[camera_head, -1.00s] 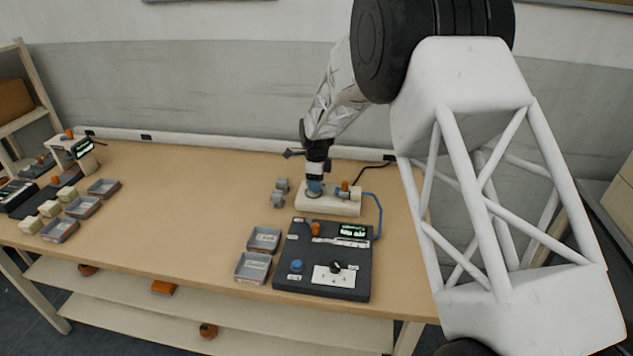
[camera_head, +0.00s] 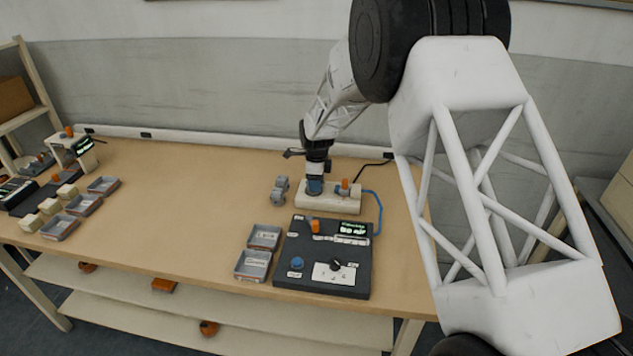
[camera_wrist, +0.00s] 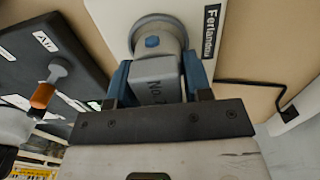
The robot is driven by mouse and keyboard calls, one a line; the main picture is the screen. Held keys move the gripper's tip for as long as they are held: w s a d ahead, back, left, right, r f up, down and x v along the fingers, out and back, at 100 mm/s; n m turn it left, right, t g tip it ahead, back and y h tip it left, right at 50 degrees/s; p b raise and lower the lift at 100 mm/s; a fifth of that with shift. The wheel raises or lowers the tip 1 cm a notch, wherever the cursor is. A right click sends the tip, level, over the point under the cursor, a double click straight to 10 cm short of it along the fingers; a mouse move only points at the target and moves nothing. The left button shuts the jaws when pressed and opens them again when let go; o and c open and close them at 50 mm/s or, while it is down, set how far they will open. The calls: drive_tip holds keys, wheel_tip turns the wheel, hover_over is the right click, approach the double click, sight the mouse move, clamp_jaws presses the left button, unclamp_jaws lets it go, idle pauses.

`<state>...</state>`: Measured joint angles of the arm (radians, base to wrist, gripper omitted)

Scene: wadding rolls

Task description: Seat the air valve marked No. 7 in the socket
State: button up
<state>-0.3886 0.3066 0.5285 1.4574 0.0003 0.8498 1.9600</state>
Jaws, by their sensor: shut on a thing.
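My gripper (camera_head: 315,186) is over the left part of the cream block (camera_head: 345,204) at the back of the bench. In the wrist view its two blue fingers (camera_wrist: 159,76) are shut on a grey valve (camera_wrist: 153,93), with "No." readable on its side and the digit mostly cut off by the gripper. Beyond the valve is a round grey socket ring (camera_wrist: 162,28) on the cream block. The valve's far end, with a blue spot, lies within the ring's outline; I cannot tell how deep it sits.
Other grey valve-like parts (camera_head: 280,186) stand left of the block. The dark control panel (camera_head: 300,250) with a lit display (camera_head: 352,228) lies in front, beside two grey trays (camera_head: 264,237). An orange-handled part (camera_head: 345,186) and a blue hose (camera_head: 380,210) are at the right.

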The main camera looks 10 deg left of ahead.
drive_tip(key=shift+f, duration=0.4)
idle(0.4)
drive_tip(key=o, duration=1.1)
drive_tip(key=shift+c, duration=0.2)
drive_tip(key=shift+o, duration=0.5)
drive_tip(key=o, duration=0.4)
drive_tip(key=shift+r, duration=0.15)
drive_tip(key=shift+r, duration=3.85)
